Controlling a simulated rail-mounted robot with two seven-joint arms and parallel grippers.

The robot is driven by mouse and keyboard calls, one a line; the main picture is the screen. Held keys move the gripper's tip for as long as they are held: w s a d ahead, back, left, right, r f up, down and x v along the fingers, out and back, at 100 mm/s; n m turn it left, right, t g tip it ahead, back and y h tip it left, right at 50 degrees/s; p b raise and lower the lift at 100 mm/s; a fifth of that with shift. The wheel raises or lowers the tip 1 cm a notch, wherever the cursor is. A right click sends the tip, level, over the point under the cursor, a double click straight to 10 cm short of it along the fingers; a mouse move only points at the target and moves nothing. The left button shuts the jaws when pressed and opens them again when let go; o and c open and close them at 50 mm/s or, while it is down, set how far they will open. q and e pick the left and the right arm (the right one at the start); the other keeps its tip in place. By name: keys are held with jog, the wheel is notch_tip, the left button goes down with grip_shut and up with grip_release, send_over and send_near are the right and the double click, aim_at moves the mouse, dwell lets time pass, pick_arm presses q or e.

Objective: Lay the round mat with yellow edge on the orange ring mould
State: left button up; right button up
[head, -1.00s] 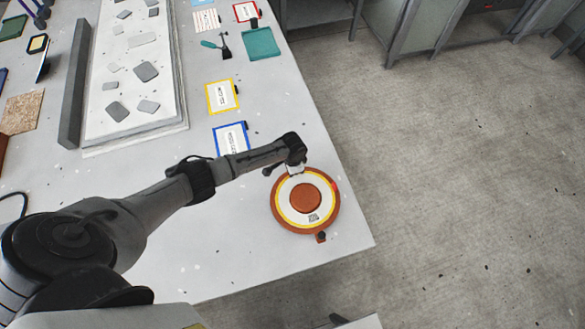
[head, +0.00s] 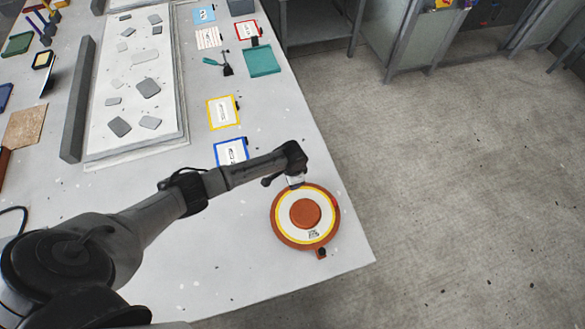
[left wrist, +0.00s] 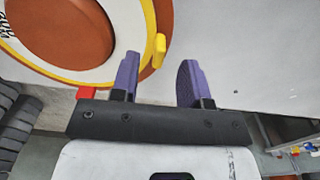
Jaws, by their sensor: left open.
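The orange ring mould (head: 277,229) is a round orange disc near the right front corner of the table, with an orange centre. The round mat with yellow edge (head: 287,214) is a white ring lying flat on the mould, around its raised centre. It also shows in the left wrist view (left wrist: 104,72), where a yellow tab sticks out at its edge. My left gripper (left wrist: 160,80) is open at the mould's rim, its purple fingers on either side of the tab with a gap. In the head view the left gripper (head: 295,181) is mostly hidden under its wrist. My right gripper is out of view.
A blue-edged card (head: 231,152) and a yellow-edged card (head: 223,112) lie behind the left arm. A teal sheet (head: 262,61) and a long pale tray (head: 177,132) of grey pieces lie farther back. The table's right edge is close to the mould.

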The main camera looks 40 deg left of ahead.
pick_arm(q)
notch_tip(320, 180, up, 10)
jog(key=shift+f, duration=0.15)
dwell(0.7)
